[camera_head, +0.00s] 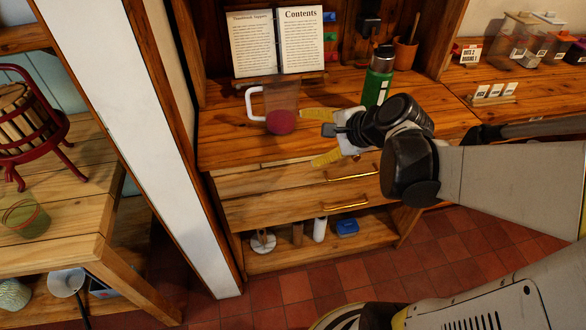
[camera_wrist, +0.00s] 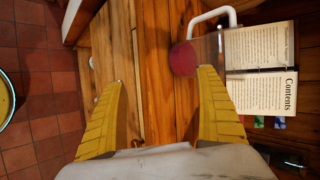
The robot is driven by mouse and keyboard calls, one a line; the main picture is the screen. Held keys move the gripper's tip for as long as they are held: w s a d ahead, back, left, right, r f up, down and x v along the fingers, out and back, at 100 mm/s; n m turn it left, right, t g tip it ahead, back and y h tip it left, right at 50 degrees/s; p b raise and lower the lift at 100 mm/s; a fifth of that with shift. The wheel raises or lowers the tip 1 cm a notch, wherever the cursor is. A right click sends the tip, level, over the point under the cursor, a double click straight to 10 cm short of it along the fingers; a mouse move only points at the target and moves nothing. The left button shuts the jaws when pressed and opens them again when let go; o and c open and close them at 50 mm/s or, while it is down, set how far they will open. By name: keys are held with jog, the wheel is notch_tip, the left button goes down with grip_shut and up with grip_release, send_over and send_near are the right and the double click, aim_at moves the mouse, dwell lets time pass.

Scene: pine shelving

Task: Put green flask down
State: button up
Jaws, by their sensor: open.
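The green flask (camera_head: 378,80), with a dark lid, stands upright on the wooden counter (camera_head: 225,133), to the right of the open book. My gripper (camera_head: 308,138) is open and empty, with its yellow fingers spread at the counter's front edge. It is to the left of and nearer than the flask, apart from it. In the wrist view my gripper (camera_wrist: 162,78) shows bare wood between its fingers. The flask is not visible in the wrist view. My arm's dark wrist covers the counter just in front of the flask.
A clear jug (camera_head: 283,97) with a white handle and a dark red round thing (camera_head: 281,121) are just beyond my fingers. An open book (camera_head: 277,45) stands behind. A utensil pot (camera_head: 405,53) is right of the flask. Drawers with brass handles (camera_head: 352,173) lie below.

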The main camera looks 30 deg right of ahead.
jog(key=s+a+r+n+g+h, duration=0.1)
jog(key=s+a+n+g+h, duration=0.1)
jog(key=s+a+n, duration=0.7)
jog(key=s+n, duration=0.2)
jog(key=n, duration=0.6)
jog(key=shift+a+r+h, duration=0.3)
jog(key=shift+a+h, duration=0.1)
